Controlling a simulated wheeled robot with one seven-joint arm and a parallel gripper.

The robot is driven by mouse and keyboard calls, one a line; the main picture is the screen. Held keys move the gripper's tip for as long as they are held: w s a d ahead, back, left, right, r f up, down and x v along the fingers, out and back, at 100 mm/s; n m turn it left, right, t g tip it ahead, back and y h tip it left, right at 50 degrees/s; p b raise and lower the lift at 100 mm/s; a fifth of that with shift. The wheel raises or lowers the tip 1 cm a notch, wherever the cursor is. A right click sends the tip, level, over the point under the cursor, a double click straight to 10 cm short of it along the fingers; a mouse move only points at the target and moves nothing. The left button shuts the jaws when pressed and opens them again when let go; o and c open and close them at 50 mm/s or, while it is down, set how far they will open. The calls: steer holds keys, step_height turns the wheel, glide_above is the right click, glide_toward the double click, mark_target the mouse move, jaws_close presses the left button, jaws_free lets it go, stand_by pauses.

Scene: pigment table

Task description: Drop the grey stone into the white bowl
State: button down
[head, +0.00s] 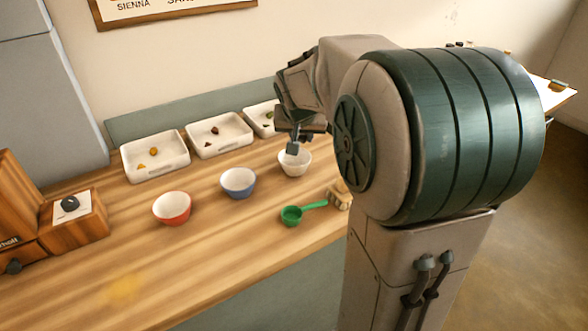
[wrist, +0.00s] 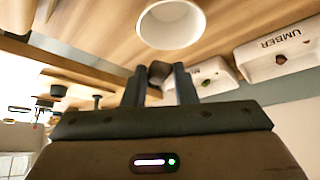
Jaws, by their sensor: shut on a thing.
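My gripper (wrist: 160,82) is shut on a small dark grey stone (wrist: 159,70), held between the fingertips in the wrist view. The white bowl (wrist: 172,28) appears just beyond the fingertips there, and its visible inside looks empty. In the head view the white bowl (head: 296,168) stands on the wooden table, to the right of a blue bowl. My gripper (head: 292,148) is over the bowl's back rim area in that view. I cannot clearly make out the stone against the fingers there, nor the exact height above the bowl.
A blue bowl (head: 238,183) and a red bowl (head: 172,208) stand to the left. A green scoop (head: 292,215) lies in front. White trays (head: 155,170) with coloured pieces line the back. A wooden box (head: 88,226) with a dark lump on top stands at left.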

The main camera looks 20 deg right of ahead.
steer(key=c, duration=1.1)
jaws_free()
steer(key=v, duration=1.3)
steer(key=shift+s+a+r+p, duration=0.15)
steer(key=shift+a+r+p, duration=0.05)
steer(key=shift+r+p, duration=0.15)
steer(key=s+a+f+n+g+y+p, duration=0.1)
steer(key=s+a+f+p, duration=0.1)
steer(key=s, duration=0.4)
steer(key=s+a+f+n+g+y+p, duration=0.1)
steer(key=s+a+f+n+p, duration=0.1)
steer(key=s+f, duration=0.3)
steer(key=s+a+f+n+g+p, duration=0.1)
steer(key=s+a+f+n+p, duration=0.1)
steer(key=s, duration=0.4)
steer(key=shift+s+a+f+y, duration=0.3)
steer(key=shift+a+f+y, duration=0.1)
steer(key=shift+a+f, duration=0.3)
